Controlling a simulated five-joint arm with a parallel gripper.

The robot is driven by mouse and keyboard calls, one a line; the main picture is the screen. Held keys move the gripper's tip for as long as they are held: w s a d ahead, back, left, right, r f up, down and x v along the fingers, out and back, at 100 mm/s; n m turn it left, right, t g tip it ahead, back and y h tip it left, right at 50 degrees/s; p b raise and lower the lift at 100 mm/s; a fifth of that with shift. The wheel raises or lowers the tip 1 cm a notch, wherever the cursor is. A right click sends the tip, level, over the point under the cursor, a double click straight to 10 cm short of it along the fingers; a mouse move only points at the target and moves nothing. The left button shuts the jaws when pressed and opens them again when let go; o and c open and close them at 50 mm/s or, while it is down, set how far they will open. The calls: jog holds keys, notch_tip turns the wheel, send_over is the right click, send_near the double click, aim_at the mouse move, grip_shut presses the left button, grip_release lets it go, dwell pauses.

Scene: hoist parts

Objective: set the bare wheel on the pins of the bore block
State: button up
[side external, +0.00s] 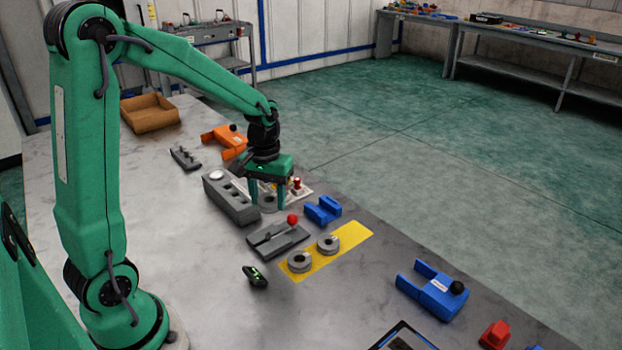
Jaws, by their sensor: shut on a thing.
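My gripper (267,205) points down, with its two green fingers shut on a grey round part (268,202) that looks like the bare wheel. The fingers hide much of it. A long grey block (237,207) with round bores on top, likely the bore block, lies just left of my gripper. A pale disc shows at its far end. I cannot make out pins on it. Whether the wheel touches the table or a part behind the fingers cannot be told.
Two grey wheels (300,261) (328,243) sit on a yellow strip (352,236). A grey plate with a red-knobbed lever (278,238) and a blue bracket (322,210) stand nearby. A red-topped part (297,185) is close behind my gripper. An orange clamp (222,136) lies farther back.

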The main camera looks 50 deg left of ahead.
jog(key=shift+s+a, duration=0.3)
jog(key=shift+s, duration=0.05)
jog(key=shift+f, duration=0.15)
send_over(268, 236)
jog(key=shift+a+f, duration=0.1)
jog(key=shift+f, duration=3.25)
jog(key=shift+f, duration=1.45)
dwell(1.3)
jog(key=o, duration=1.3)
